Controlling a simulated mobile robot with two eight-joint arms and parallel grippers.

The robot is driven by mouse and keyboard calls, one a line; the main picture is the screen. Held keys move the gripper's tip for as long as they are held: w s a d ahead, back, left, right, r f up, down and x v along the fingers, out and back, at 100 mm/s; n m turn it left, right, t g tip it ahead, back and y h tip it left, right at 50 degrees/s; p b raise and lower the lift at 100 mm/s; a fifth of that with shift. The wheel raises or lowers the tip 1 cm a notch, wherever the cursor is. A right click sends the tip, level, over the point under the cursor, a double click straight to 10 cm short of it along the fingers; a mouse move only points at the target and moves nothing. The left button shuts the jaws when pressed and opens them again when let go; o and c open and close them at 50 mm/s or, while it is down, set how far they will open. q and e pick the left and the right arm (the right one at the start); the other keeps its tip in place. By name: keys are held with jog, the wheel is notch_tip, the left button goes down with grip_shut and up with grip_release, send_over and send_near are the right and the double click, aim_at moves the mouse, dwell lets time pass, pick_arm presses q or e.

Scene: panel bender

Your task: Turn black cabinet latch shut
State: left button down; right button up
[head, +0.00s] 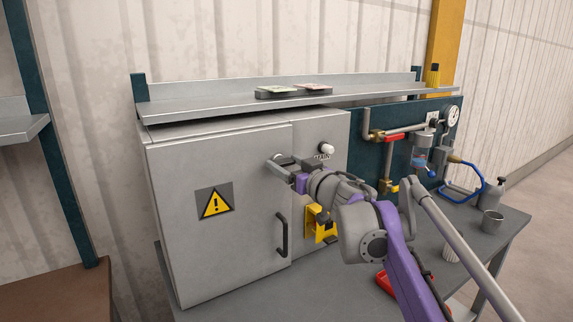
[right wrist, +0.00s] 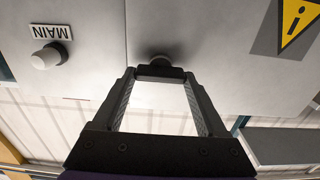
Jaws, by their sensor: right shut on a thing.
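The grey cabinet (head: 170,230) has a door with a yellow warning sign (head: 214,203) and a black pull handle (head: 282,235). My right gripper (head: 283,164) is at the door's upper right edge, near the seam. In the right wrist view, my right gripper (right wrist: 160,80) has its fingers around the black latch (right wrist: 158,70), which lies crosswise between the fingertips. The latch's round base (right wrist: 157,58) is on the door side of the seam. The fingers mostly hide the latch in the head view. The door looks closed or nearly so. My left gripper is not in view.
A white knob (head: 326,148) labelled MAIN is right of the latch. A yellow bracket (head: 320,225) is below it. A shelf (head: 200,105) runs above the cabinet.

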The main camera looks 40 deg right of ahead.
jog(key=shift+c, duration=0.4)
jog(key=n+p, duration=0.2)
jog(key=n, duration=0.1)
jog(key=shift+a+r+n, duration=0.1)
jog(key=shift+n, duration=0.3)
jog(key=n+p, duration=0.2)
jog(key=n, duration=0.2)
jog(key=n+p, duration=0.1)
jog(key=n, duration=0.4)
jog(key=shift+a+p, duration=0.1)
jog(key=shift+p, duration=0.2)
jog(key=n, duration=0.1)
jog(key=n+p, duration=0.1)
jog(key=n, duration=0.2)
jog(key=shift+f+n, duration=0.25)
jog(key=shift+n, duration=0.45)
